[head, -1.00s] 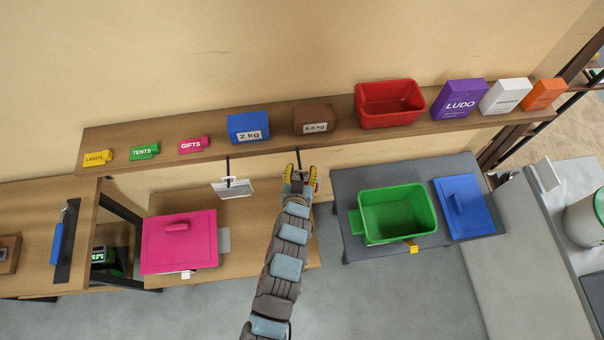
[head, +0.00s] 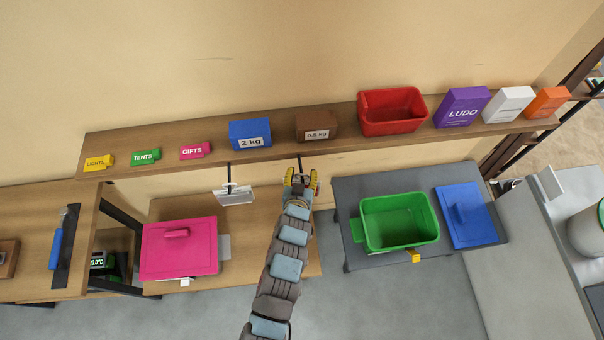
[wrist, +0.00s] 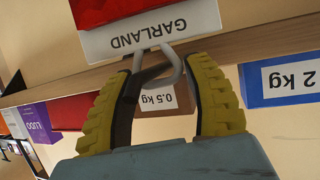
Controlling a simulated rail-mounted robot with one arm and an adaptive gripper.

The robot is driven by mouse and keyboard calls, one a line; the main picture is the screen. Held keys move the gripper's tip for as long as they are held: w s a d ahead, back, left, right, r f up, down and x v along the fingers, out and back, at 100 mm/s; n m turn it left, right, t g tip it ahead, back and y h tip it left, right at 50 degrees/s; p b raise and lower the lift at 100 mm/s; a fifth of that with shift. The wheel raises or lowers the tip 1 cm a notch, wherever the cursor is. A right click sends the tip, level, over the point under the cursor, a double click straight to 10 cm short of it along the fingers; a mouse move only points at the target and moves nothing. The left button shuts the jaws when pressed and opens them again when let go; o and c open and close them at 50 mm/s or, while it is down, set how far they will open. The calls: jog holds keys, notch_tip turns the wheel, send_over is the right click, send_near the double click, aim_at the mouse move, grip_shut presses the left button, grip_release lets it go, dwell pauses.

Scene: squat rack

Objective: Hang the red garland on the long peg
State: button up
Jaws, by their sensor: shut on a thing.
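The red garland piece (wrist: 100,10) shows at the top of the wrist view, with a white GARLAND label (wrist: 150,32) that reads upside down. A grey loop (wrist: 172,68) on it runs between the yellow fingers of my gripper (wrist: 163,70), which is shut on it. In the head view my gripper (head: 301,180) is just below the front edge of the shelf, and the garland is hidden there. A dark peg (head: 299,163) sticks out from the shelf right above my fingers. Another peg (head: 228,172) is to the left. I cannot tell which is longer.
The shelf (head: 350,140) carries a blue 2 kg box (head: 249,130), a brown 0.5 kg box (head: 317,121) and a red bin (head: 391,108). A white tag (head: 234,196) hangs at the left peg. A green bin (head: 398,216) stands at the right; a pink lid (head: 178,252) lies lower left.

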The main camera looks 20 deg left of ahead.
jog(key=o, duration=1.1)
jog(key=shift+o, duration=0.2)
jog(key=v, duration=1.2)
jog(key=shift+w+r, duration=0.1)
